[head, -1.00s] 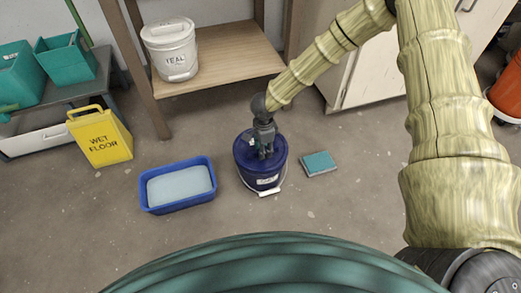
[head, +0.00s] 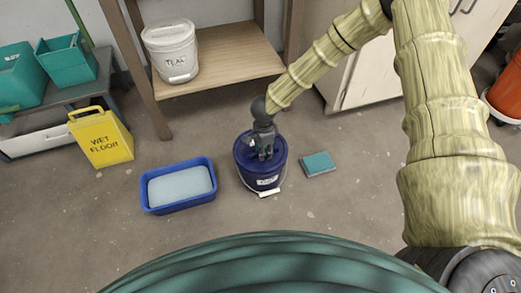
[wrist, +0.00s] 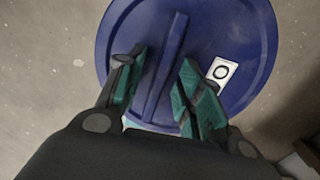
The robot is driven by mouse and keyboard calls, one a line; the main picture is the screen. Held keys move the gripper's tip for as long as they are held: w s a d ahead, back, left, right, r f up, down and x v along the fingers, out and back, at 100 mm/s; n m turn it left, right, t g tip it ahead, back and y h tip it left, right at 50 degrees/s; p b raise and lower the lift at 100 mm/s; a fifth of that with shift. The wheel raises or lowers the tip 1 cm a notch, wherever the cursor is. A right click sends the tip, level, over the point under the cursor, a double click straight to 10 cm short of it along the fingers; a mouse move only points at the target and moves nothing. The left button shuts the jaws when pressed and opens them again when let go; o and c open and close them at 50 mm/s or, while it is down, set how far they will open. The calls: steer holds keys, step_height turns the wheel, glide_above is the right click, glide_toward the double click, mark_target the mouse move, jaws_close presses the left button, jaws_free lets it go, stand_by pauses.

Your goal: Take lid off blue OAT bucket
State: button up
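The blue bucket (head: 262,181) stands upright on the floor with its blue lid (head: 245,150) on top. A white label and a white handle grip show on its front side, the label too small to read. In the wrist view the lid (wrist: 222,32) is a round disc with a raised straight bar (wrist: 165,70) across it and a white tag with a black ring. My gripper (head: 263,154) is over the lid. In the wrist view its teal-padded fingers (wrist: 160,85) are apart, one on each side of the bar, with gaps between pads and bar.
A blue tub (head: 148,197) of pale liquid stands left of the bucket, and a teal-topped block (head: 319,163) lies right. A white TEAL bucket (head: 172,52) sits on a wooden shelf (head: 235,58) behind.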

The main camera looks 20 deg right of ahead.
steer(key=shift+c, duration=0.2)
jaws_close()
steer(key=shift+b, duration=0.5)
